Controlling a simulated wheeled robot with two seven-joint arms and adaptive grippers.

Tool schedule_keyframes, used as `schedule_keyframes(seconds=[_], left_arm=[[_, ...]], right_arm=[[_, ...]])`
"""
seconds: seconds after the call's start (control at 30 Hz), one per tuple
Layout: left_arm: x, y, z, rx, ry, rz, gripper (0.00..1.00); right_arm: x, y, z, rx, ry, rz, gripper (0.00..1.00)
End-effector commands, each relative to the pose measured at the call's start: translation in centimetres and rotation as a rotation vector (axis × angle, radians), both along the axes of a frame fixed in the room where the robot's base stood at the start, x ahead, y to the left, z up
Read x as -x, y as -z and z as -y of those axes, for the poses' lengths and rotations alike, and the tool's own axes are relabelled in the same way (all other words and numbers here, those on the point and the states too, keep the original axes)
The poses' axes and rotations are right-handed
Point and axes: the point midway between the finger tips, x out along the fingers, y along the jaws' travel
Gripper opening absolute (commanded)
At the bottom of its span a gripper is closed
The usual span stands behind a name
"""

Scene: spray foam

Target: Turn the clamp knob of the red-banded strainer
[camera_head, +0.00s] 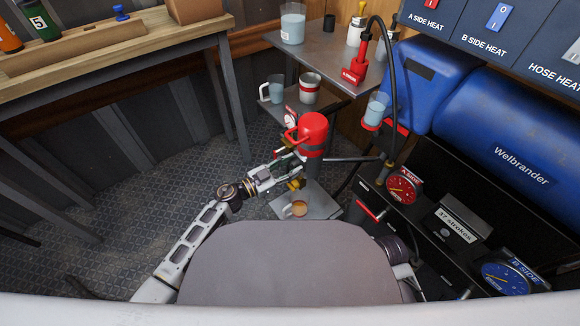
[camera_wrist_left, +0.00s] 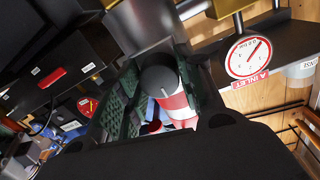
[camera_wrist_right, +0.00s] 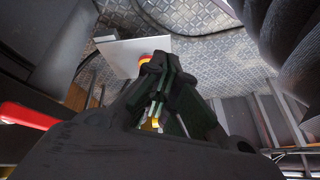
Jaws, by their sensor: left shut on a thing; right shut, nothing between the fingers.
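The strainer (camera_head: 313,130) has a red top with a red handle and stands in the middle of the head view.
A dial gauge (camera_wrist_left: 248,57) labelled A INLET is beside the strainer. A red-banded mug (camera_head: 310,87) is on the shelf behind. A blue Welbrander tank (camera_head: 520,150) and pump panel fill the right side.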

Motion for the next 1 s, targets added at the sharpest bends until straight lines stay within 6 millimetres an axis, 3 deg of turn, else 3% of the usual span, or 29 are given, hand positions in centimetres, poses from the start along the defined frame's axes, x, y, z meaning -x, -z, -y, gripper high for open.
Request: schedule_keyframes(seconds=[0.53,1.0], left_arm=[[0.0,-0.1,0.0,-0.034,0.001,0.045,0.13],[0.0,-0.2,0.0,-0.173,0.001,0.237,0.13]], right_arm=[[0.2,-0.8,0.2,0.011,0.0,-0.016,0.0],[0.5,-4.8,1.3,0.069,-0.014,-0.056,0.0]])
